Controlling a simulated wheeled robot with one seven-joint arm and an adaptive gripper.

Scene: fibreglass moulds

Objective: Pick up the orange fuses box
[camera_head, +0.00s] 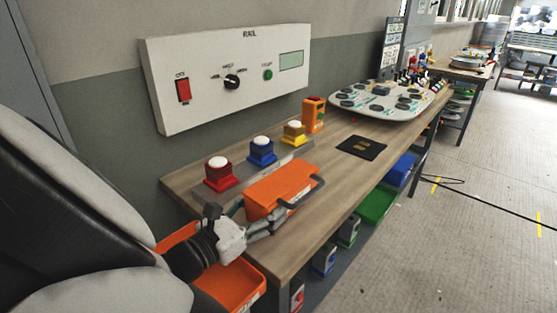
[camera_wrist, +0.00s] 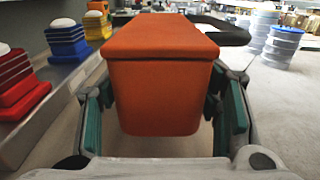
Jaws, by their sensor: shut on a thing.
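The orange fuses box (camera_head: 272,188) is at the near end of the wooden workbench in the head view, with a dark handle on its right side. In the wrist view the box (camera_wrist: 160,85) fills the middle, between the two fingers. My gripper (camera_wrist: 160,110) is shut on it, with a green-padded finger on each side. In the head view my gripper (camera_head: 250,218) reaches the box's near end. I cannot tell whether the box's underside touches the bench.
Red (camera_head: 219,175), blue (camera_head: 262,152) and yellow (camera_head: 294,133) buttons stand on a strip behind the box. A black mat (camera_head: 361,147) lies farther along the bench (camera_head: 335,180). A white control panel (camera_head: 230,80) is on the wall. Bins hang below the bench edge.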

